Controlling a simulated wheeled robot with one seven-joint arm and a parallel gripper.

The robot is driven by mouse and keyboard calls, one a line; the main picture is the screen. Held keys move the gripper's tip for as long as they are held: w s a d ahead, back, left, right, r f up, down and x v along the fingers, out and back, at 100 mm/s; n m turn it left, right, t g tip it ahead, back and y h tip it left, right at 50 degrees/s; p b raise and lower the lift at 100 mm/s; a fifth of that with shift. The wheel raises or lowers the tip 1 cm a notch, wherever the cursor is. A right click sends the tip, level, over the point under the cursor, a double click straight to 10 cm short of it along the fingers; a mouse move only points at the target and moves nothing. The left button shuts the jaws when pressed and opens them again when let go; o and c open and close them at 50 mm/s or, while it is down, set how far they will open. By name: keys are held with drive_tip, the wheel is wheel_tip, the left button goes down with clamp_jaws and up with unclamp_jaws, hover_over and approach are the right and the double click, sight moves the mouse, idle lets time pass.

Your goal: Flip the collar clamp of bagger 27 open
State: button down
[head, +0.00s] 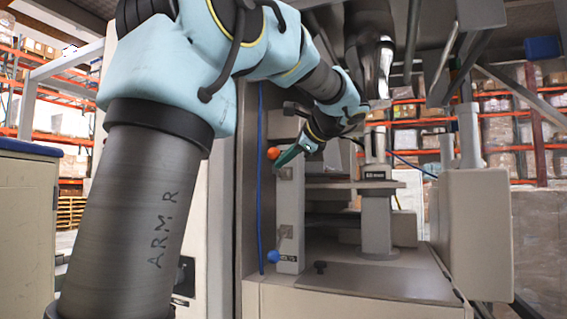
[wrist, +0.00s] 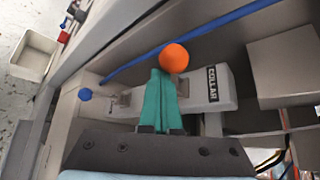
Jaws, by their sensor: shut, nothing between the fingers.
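An orange ball knob (head: 273,153) sits on the upper part of a narrow grey panel (head: 290,215) on the machine's left side. In the wrist view the orange knob (wrist: 174,58) is near a plate marked COLLAR (wrist: 213,85). Its lever is mostly hidden behind my fingers. My gripper (head: 282,161) has its green fingers closed together with nothing between them. In the wrist view the fingertips (wrist: 160,74) are right by the knob; I cannot tell if they touch it. No bagger number is readable.
A second lever with a blue knob (head: 273,256) is low on the same panel, also in the wrist view (wrist: 85,94). A blue hose (head: 261,180) runs vertically left of the panel. The spout column (head: 376,225) and a grey box (head: 476,235) stand to the right.

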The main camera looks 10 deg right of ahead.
drive_tip(key=shift+w+d+r, duration=0.1)
drive_tip(key=shift+w+r, duration=0.05)
drive_tip(key=shift+r, duration=0.4)
